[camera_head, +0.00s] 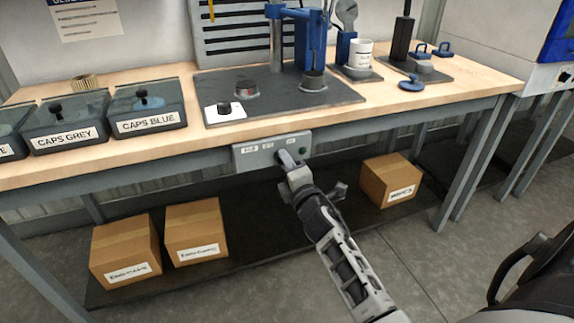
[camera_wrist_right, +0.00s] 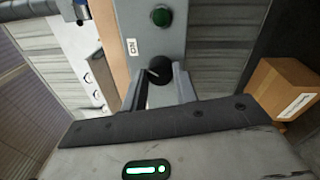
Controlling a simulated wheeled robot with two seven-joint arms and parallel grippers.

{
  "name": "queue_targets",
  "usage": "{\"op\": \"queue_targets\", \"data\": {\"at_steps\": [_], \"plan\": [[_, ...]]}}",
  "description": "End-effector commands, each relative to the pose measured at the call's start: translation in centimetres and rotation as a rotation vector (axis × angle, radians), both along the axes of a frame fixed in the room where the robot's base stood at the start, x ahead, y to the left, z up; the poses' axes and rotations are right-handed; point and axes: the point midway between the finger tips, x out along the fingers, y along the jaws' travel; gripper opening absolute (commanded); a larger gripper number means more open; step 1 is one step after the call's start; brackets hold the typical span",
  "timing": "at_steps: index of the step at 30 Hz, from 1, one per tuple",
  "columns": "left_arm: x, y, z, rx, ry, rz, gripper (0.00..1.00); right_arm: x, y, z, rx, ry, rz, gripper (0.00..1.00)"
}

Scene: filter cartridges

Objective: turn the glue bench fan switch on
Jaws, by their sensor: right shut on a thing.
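A grey switch panel (camera_head: 245,157) is fixed to the front edge of the workbench, below the bench top. My right gripper (camera_head: 288,158) reaches up to its right part. In the right wrist view, a black rotary knob (camera_wrist_right: 160,69) sits between the fingertips, and the gripper is shut on it. A pale mark on the knob points left and slightly up. A label reading "ON" (camera_wrist_right: 132,47) is above and left of the knob. A round green lamp or button (camera_wrist_right: 160,16) is above it; in the head view it looks dark. My left gripper is not in view.
On the bench are lidded bins labelled CAPS GREY (camera_head: 66,135) and CAPS BLUE (camera_head: 148,124), a dark work mat (camera_head: 335,98) and a white cup (camera_head: 360,53). Cardboard boxes (camera_head: 125,250) stand on the shelf below. The space in front of the panel holds only my right arm.

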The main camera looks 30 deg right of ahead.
Motion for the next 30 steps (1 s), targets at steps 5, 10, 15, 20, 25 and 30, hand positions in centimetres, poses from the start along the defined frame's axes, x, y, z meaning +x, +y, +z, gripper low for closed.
{"op": "queue_targets", "data": {"at_steps": [5, 10, 15, 20, 25, 30], "plan": [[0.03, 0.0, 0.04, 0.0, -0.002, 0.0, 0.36, -0.03, 0.01, -0.08, 0.019, -0.003, 0.0, 0.06], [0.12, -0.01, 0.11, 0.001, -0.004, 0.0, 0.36, -0.03, 0.01, -0.08, 0.021, -0.004, 0.0, 0.06], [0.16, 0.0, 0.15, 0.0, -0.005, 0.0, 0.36, -0.03, 0.02, -0.1, 0.021, -0.004, 0.0, 0.06], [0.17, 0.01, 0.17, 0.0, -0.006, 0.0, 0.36, -0.02, 0.01, -0.07, 0.019, -0.003, 0.0, 0.51], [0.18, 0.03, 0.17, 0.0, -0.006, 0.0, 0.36, -0.01, 0.01, -0.05, 0.018, -0.003, 0.0, 0.51], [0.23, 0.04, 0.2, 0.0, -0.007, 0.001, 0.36, -0.26, 0.44, -0.15, 0.018, -0.002, 0.004, 0.51]]}}
